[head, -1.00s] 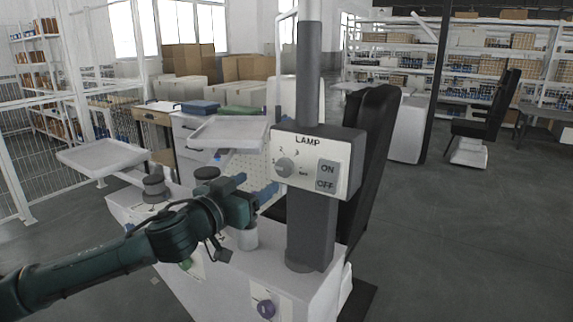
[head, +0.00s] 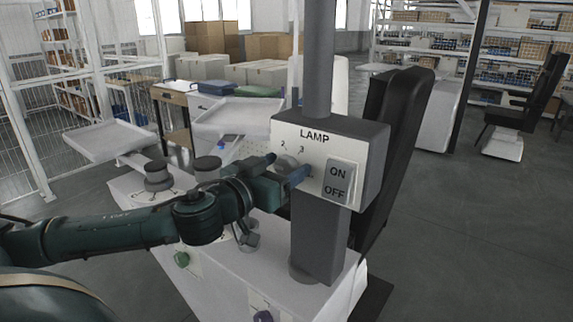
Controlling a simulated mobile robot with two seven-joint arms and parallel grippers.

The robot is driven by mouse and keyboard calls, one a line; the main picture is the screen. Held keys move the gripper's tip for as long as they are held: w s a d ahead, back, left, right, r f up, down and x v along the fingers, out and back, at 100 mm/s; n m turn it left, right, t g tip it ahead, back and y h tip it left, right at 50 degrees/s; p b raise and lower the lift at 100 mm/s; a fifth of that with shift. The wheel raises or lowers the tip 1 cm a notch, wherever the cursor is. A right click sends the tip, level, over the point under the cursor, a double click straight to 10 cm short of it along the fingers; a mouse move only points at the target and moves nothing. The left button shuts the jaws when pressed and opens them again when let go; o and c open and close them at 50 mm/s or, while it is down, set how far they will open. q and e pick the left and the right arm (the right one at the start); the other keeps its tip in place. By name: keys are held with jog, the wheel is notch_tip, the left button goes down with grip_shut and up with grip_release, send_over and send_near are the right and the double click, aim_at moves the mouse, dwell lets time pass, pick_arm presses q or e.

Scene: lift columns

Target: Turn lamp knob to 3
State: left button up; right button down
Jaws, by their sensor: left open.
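The lamp box (head: 375,160), a grey housing with a white face marked LAMP, is fixed to a dark grey column in the head view. Its round grey knob (head: 287,161) is on the left part of the face, under the figures 2 and 3. My left gripper (head: 283,170) is open at the knob, with one finger to its left and the other at its lower right. I cannot tell whether the fingers touch it. The gripper hides the left part of the dial, and the knob's pointer direction is unclear. My right gripper is not in view.
An ON/OFF switch (head: 338,182) is just right of the knob. A black chair back (head: 405,130) is close behind the lamp box.

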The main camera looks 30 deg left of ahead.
pick_arm(q)
jog(key=shift+s, duration=0.1)
jog(key=c, duration=0.9)
jog(key=shift+c, duration=0.2)
